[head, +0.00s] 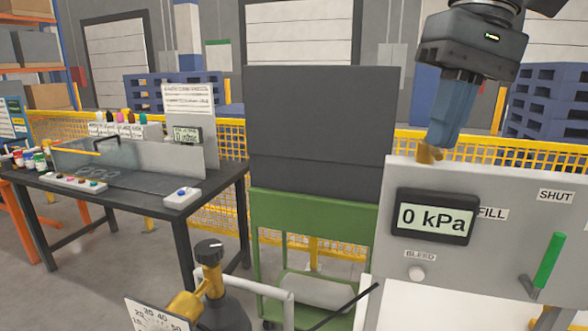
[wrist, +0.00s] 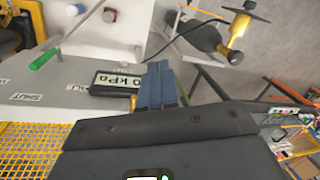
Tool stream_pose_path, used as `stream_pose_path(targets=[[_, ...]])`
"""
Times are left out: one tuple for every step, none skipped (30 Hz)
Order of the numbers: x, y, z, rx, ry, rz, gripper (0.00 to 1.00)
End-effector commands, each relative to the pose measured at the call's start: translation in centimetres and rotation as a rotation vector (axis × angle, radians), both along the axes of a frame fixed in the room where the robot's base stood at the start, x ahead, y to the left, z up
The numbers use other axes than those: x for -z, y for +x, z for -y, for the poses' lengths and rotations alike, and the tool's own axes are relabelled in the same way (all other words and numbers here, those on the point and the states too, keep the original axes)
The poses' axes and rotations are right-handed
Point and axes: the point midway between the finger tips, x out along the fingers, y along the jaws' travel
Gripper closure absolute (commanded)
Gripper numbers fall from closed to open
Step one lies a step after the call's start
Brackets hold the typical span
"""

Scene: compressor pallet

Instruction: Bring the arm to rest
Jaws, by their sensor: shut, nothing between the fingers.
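My gripper (head: 440,138) hangs from the upper right in the head view, its blue fingers closed together and pointing down at the top edge of the grey panel (head: 500,178). A small brass fitting (head: 427,154) stands on that edge just below the fingertips. I cannot tell whether they touch. In the wrist view my gripper (wrist: 157,68) is also shut with nothing between the fingers, and the display (wrist: 115,84) lies to their left.
The panel carries a display reading 0 kPa (head: 434,217), a white bleed knob (head: 416,273) and a green lever (head: 549,260). A dark cylinder with a brass valve (head: 211,282) and gauge stands left of it. A green cart (head: 313,215) and black workbench (head: 120,190) stand behind.

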Motion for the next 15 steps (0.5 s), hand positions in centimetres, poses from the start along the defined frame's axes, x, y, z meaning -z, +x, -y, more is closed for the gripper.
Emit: stream_pose_path(targets=[[0.7, 0.2, -0.8, -0.018, 0.035, 0.009, 1.00], [0.9, 0.3, -1.3, -0.027, 0.056, 0.018, 1.00], [1.3, 0.5, -2.0, -0.041, 0.087, 0.031, 1.00], [1.7, 0.6, -2.5, -0.053, 0.111, 0.040, 1.00], [2.1, 0.8, -3.2, -0.065, 0.140, 0.051, 1.00], [2.5, 1.0, -4.1, -0.080, 0.181, 0.068, 1.00], [2.9, 1.1, -4.9, -0.093, 0.215, 0.082, 1.00], [3.3, 1.3, -5.7, -0.106, 0.252, 0.097, 1.00], [3.8, 1.5, -6.8, -0.121, 0.304, 0.119, 1.00], [4.1, 1.6, -7.6, -0.131, 0.343, 0.136, 1.00], [4.4, 1.7, -8.4, -0.141, 0.381, 0.153, 1.00], [4.7, 1.9, -9.4, -0.150, 0.433, 0.175, 1.00], [4.9, 2.0, -10.1, -0.156, 0.470, 0.194, 1.00], [5.2, 2.1, -10.9, -0.162, 0.508, 0.211, 1.00], [5.4, 2.2, -11.8, -0.165, 0.558, 0.234, 1.00]])
